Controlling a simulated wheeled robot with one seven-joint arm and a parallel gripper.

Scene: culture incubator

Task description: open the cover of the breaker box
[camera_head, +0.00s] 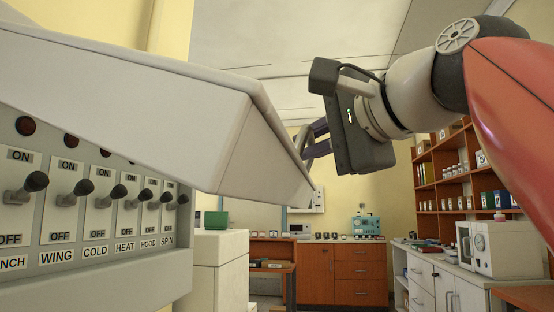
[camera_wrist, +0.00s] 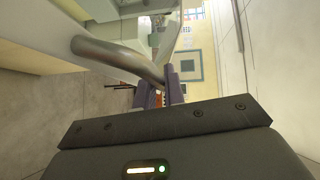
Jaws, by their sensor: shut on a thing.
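The breaker box (camera_head: 110,278) stands at the left in the head view. Its pale grey cover (camera_head: 130,85) is swung up and out, so it is at least partly open. Below it shows a row of black-knobbed switches (camera_head: 80,187) with ON and OFF marks and labels such as WING, COLD, HEAT, HOOD and SPIN. My gripper (camera_head: 304,145) is at the cover's far right edge. In the wrist view my gripper (camera_wrist: 161,88) is shut on a curved metal handle (camera_wrist: 115,55). The cover hides the upper part of the box.
A white cabinet (camera_head: 220,262) stands just right of the box. Farther back are a brown drawer unit (camera_head: 345,272), wooden shelves (camera_head: 455,185) with bottles and boxes, and a white machine (camera_head: 510,248) on a counter. The space below my gripper looks clear.

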